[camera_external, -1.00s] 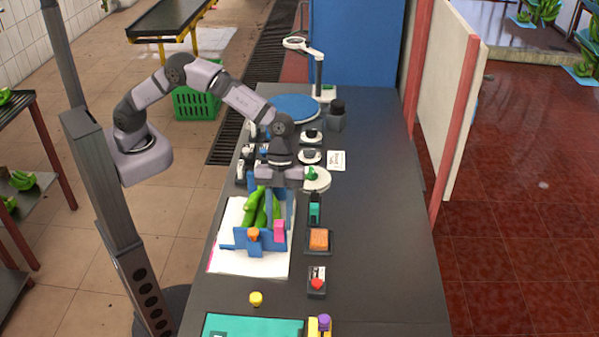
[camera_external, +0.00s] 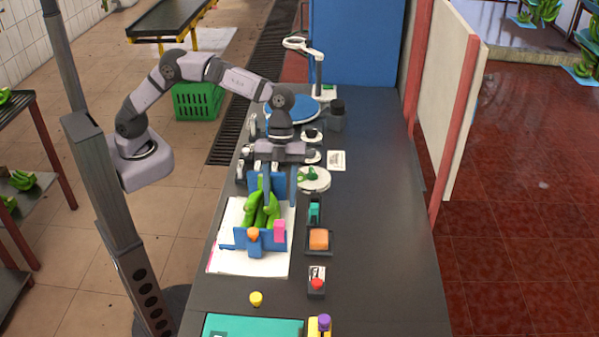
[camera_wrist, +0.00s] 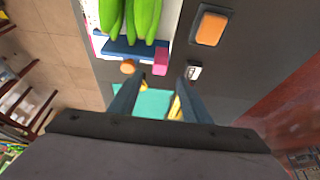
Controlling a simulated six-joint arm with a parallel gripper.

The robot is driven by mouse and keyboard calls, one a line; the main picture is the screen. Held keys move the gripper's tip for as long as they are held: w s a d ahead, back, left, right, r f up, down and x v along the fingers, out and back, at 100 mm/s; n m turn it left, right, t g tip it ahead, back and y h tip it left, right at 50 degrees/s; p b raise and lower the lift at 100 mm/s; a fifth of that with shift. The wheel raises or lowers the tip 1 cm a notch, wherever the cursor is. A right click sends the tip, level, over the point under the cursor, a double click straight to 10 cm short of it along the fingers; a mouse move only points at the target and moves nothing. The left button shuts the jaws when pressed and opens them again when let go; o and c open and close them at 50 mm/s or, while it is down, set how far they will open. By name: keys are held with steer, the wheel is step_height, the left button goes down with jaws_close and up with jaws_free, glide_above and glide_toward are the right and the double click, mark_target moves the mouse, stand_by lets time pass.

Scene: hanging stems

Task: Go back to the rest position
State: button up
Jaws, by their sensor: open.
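My gripper (camera_external: 280,198) is above the dark bench, just over and behind the blue rack (camera_external: 240,238). Its two blue fingers are apart with nothing between them; they also show in the wrist view (camera_wrist: 161,82). Green bananas (camera_external: 250,212) stand in the rack, partly hidden behind my fingers. The bananas (camera_wrist: 145,18) show at the top of the wrist view, clear of the fingertips.
A white sheet (camera_external: 225,263) lies under the rack. An orange block in a tray (camera_external: 319,239), a red button box (camera_external: 317,283) and a teal mat (camera_external: 253,327) are on the bench. A ring lamp (camera_external: 318,70) and blue disc (camera_external: 297,106) stand farther back.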

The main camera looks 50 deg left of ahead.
steer(key=shift+w+a+r, duration=0.1)
steer(key=shift+r, duration=0.2)
steer(key=w+a+f+n+t, duration=0.1)
steer(key=w+a+n, duration=0.3)
steer(key=a, duration=0.4)
steer(key=w+a+f+n+t+y, duration=0.1)
steer(key=w+a+n, duration=0.3)
steer(key=a, duration=0.4)
steer(key=w+a+f+n, duration=0.1)
steer(key=w+a+n, duration=0.3)
steer(key=a, duration=0.3)
steer(key=s+a+f+n, duration=0.2)
steer(key=a+n, duration=0.3)
steer(key=a, duration=0.4)
steer(key=s+a+f+n+y, duration=0.1)
steer(key=s+a+n, duration=0.3)
steer(key=a, duration=0.5)
steer(key=s+a+f+n+t+y, duration=0.1)
steer(key=s+a+f+n, duration=0.2)
steer(key=a+n, duration=0.3)
steer(key=a, duration=0.3)
steer(key=shift+s, duration=0.35)
